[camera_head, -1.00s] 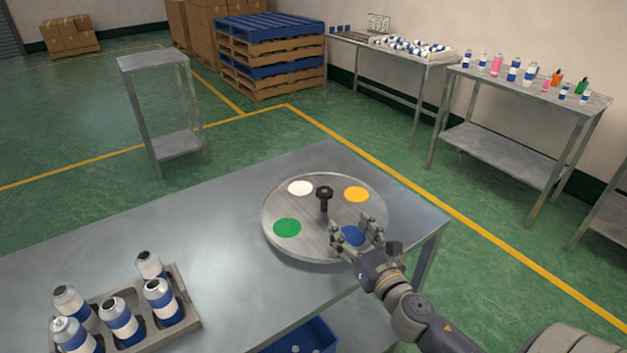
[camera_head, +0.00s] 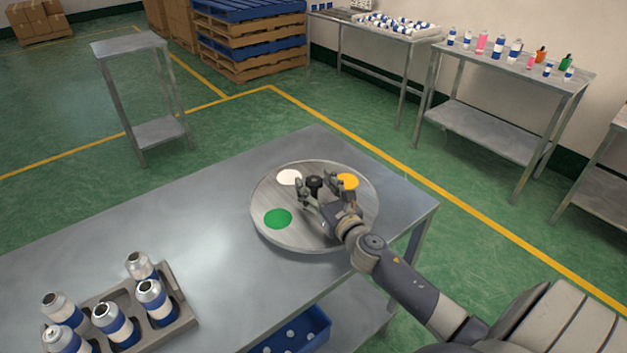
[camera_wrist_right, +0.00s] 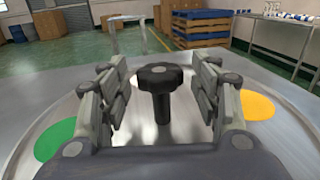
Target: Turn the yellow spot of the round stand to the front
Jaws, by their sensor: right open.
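The round stand (camera_head: 291,235) is a grey metal disc on the steel table, with a black knob (camera_head: 314,183) on a post at its middle. Its yellow spot (camera_head: 348,181) is at the back right, partly behind my gripper. The white spot (camera_head: 289,177) is at the back left and the green spot (camera_head: 277,218) at the front left. The blue spot is hidden under my right arm. My right gripper (camera_head: 325,188) is open, with its fingers on either side of the knob. In the right wrist view the knob (camera_wrist_right: 160,78) stands between the fingers, with gaps on both sides.
A tray (camera_head: 182,318) with several blue-and-white cans stands at the front left of the table (camera_head: 215,240). A blue bin (camera_head: 315,325) sits below. The table between tray and stand is clear. My left gripper is out of view.

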